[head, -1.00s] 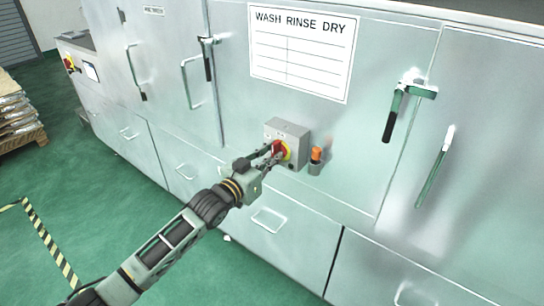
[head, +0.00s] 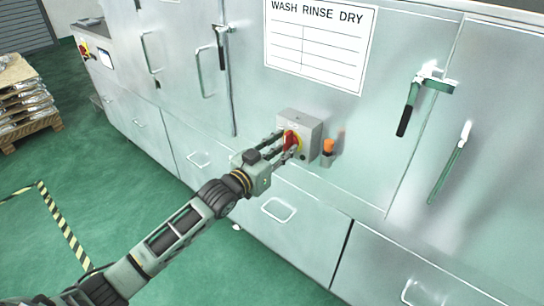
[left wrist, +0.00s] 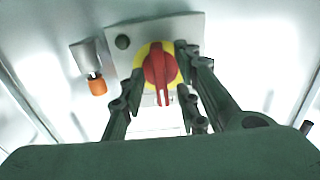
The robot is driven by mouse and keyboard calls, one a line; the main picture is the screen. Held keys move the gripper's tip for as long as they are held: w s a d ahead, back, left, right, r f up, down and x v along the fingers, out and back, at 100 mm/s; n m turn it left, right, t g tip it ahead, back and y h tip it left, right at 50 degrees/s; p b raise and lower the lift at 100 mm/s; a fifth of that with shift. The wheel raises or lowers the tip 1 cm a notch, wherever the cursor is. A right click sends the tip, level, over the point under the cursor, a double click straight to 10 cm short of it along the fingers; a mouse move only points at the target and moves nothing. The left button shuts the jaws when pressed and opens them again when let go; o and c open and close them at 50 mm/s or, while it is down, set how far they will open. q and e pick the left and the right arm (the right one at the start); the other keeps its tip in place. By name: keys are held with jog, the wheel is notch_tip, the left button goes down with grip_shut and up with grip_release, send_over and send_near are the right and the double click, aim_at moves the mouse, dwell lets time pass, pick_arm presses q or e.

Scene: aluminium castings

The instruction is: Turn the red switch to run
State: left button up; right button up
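The red switch (head: 291,140) is a rotary knob on a yellow disc, on the front of a grey box fixed to the cabinet. In the left wrist view the red switch (left wrist: 159,68) has its long grip nearly upright in the picture, with a white mark at the lower end. My left gripper (head: 280,146) is at the switch. Its fingers, also in the left wrist view (left wrist: 161,68), are spread on either side of the knob, with small gaps showing. Switch labels are not readable. My right gripper is not in view.
The grey switch box (head: 307,126) also carries a dark button (left wrist: 122,42). An orange-topped item in a holder (head: 328,150) sits close beside it. Door handles (head: 410,103) stick out of the cabinet. A pallet stack (head: 27,104) stands far left; green floor is open.

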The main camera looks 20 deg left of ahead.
pick_arm(q)
jog(key=v, duration=1.1)
jog(key=shift+s, duration=0.25)
jog(key=s+a+f+n+g+y, duration=0.1)
jog(key=a+f+g+y, duration=0.15)
jog(key=f, duration=0.85)
jog(key=s+a+f+n+g+y, duration=0.15)
jog(key=a+f, duration=0.25)
jog(key=f, duration=0.7)
jog(key=s+a+f+g+y, duration=0.15)
jog(key=s+f, duration=0.25)
jog(key=f, duration=0.5)
jog(key=s+f+g, duration=0.2)
jog(key=s+f, duration=0.3)
jog(key=f, duration=0.3)
jog(key=s+d+f+g, duration=0.3)
jog(key=s+f+g, duration=0.2)
jog(key=s+f, duration=1.3)
jog(key=s+d+f+g, duration=0.1)
jog(key=s+d+f, duration=0.1)
jog(key=s, duration=0.8)
jog(key=s+d+f+g, duration=0.2)
jog(key=s+d+f, duration=0.1)
jog(key=s, duration=0.7)
jog(key=shift+m+y, duration=0.35)
